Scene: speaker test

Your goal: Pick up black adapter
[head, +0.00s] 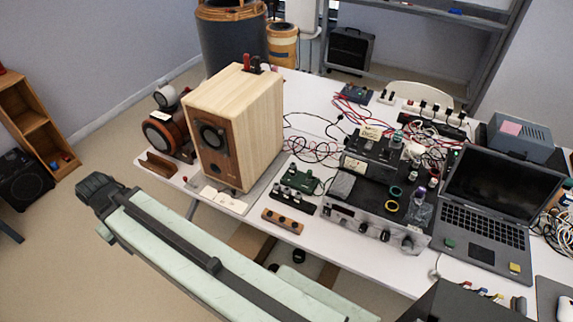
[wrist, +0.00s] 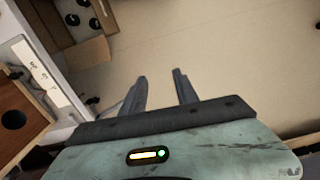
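Several small black plugs or blocks (head: 435,108) sit in a row on the white power strip at the back of the table. Any of them may be the black adapter; I cannot tell which. The wrist view shows no clear adapter. My gripper (wrist: 158,76) is open and empty in the wrist view, its two dark fingers apart above bare floor. In the head view, my pale green arm reaches up and left along the table's front, its dark end at the left, away from the power strip.
A wooden speaker (head: 232,125) stands at the table's left, beside my arm. A black-topped amplifier (head: 375,215), a laptop (head: 484,232) and tangled cables (head: 312,150) crowd the middle and right. The white tabletop (head: 300,95) is clear behind the speaker. Open floor (head: 120,135) lies left.

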